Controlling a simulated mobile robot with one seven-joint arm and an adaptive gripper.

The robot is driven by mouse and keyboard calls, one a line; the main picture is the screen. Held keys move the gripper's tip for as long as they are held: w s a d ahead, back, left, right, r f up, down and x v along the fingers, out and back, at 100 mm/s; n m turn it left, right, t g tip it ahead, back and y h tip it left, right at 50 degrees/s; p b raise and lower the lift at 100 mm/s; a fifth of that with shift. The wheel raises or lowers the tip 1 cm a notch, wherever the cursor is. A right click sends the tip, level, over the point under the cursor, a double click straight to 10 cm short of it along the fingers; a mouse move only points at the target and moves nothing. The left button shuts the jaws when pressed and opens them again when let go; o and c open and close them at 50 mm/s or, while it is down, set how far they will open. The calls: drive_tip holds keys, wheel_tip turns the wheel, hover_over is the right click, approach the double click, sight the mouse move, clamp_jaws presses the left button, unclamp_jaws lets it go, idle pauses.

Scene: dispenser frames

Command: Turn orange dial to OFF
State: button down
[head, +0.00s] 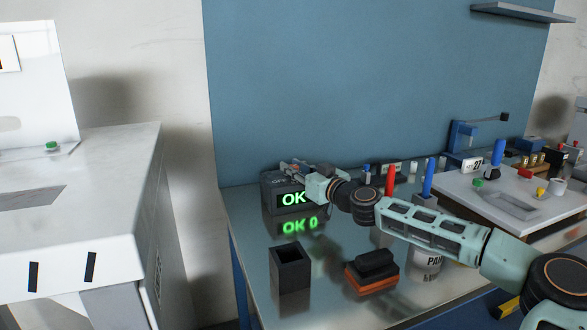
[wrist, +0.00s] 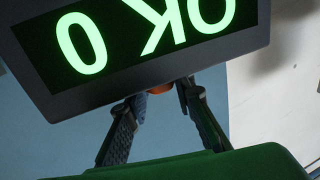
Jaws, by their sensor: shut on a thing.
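The dark dispenser box (head: 270,206) stands at the back left of the metal table, with a lit green display reading "OK"; my arm hides the rest. In the wrist view its display (wrist: 120,35) is upside down and reads "OK 0". A small part of the orange dial (wrist: 160,88) shows between my fingertips, just past the box edge. My gripper (wrist: 161,94) is shut on the dial, one finger on each side. In the head view my gripper (head: 292,168) is over the box top, and the dial is hidden there.
A dark open holder (head: 291,272) and a black and orange block (head: 372,272) stand in front of the box. A blue panel (head: 350,80) rises behind.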

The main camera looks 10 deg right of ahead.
drive_tip(key=shift+f+m+t+h+b, duration=0.1)
drive_tip(key=shift+m+t+h+b, duration=0.3)
drive_tip(key=shift+m+h+b, duration=0.3)
drive_tip(key=shift+a+h, duration=0.1)
drive_tip(key=shift+h, duration=0.5)
drive_tip(key=shift+a+m+t+h+b, duration=0.1)
drive_tip(key=shift+m+t+h+b, duration=0.6)
drive_tip(key=shift+m+h, duration=1.1)
drive_tip(key=shift+r+m+g+h, duration=0.15)
drive_tip(key=shift+m+h, duration=0.5)
drive_tip(key=shift+h, duration=0.7)
drive_tip(key=shift+r+m+g+h, duration=0.1)
drive_tip(key=shift+m+g+h, duration=0.15)
drive_tip(key=shift+m+h, duration=0.75)
drive_tip(key=m+g+h+p, duration=0.2)
drive_tip(key=h+p, duration=0.1)
drive_tip(key=h, duration=0.1)
drive_tip(key=m+g+h+p, duration=0.1)
drive_tip(key=m+h+p, duration=0.1)
drive_tip(key=m+h, duration=0.1)
drive_tip(key=shift+g+h+p, duration=0.4)
drive_tip(key=shift+h, duration=0.35)
drive_tip(key=m+g+h+p, duration=0.4)
drive_tip(key=g+p, duration=0.1)
drive_tip(key=shift+f+m+g, duration=0.2)
drive_tip(key=shift+m+g, duration=0.05)
drive_tip(key=shift+g, duration=0.05)
drive_tip(key=shift+f+m+g+h+p, duration=0.1)
drive_tip(key=shift+m+g+h+p, duration=0.25)
drive_tip(key=shift+m+g+h, duration=0.25)
